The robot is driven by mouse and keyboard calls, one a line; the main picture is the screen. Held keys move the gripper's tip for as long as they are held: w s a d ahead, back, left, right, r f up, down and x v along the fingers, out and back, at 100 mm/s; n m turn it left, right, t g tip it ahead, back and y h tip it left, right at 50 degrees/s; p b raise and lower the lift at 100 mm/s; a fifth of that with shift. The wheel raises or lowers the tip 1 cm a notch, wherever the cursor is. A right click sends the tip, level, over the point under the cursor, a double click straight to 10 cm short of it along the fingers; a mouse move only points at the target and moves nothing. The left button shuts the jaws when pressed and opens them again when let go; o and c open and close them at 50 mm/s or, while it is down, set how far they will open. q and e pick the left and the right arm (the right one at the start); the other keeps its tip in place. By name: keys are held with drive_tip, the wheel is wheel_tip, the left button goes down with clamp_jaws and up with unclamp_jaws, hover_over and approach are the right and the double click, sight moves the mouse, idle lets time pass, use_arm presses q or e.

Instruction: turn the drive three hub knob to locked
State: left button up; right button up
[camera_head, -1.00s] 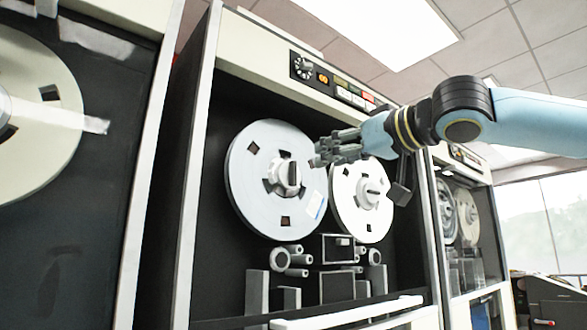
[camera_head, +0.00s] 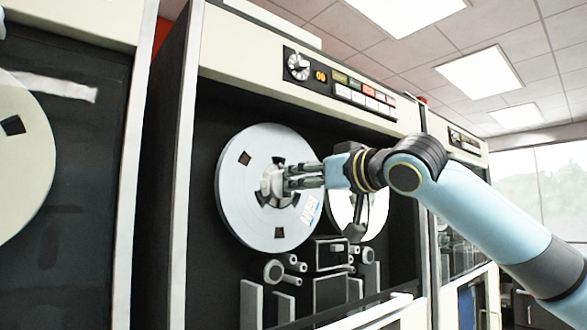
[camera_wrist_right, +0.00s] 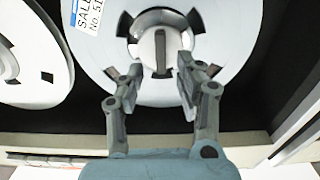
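The hub knob (camera_head: 273,182) sits at the middle of the large pale left reel (camera_head: 240,212) on the central tape drive. In the right wrist view the knob (camera_wrist_right: 160,45) is a white round hub with a darker upright bar across its face. My right gripper (camera_head: 288,183) is at the hub, coming from the right. In the right wrist view its two fingers (camera_wrist_right: 158,76) stand apart, one on each side of the hub's lower part, with the bar between them. I cannot tell whether they touch it.
The right reel (camera_head: 375,215) is partly hidden behind my right arm. Rollers and blocks (camera_head: 330,255) stand out below the reels. A control panel (camera_head: 340,84) with a dial and buttons runs above. Another drive's reel (camera_head: 25,150) is at the left.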

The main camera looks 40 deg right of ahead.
sight(277, 180)
drive_tip(key=shift+w+a+p, duration=0.2)
drive_tip(key=shift+w+p, duration=0.35)
drive_tip(key=shift+w, duration=1.1)
clamp_jaws()
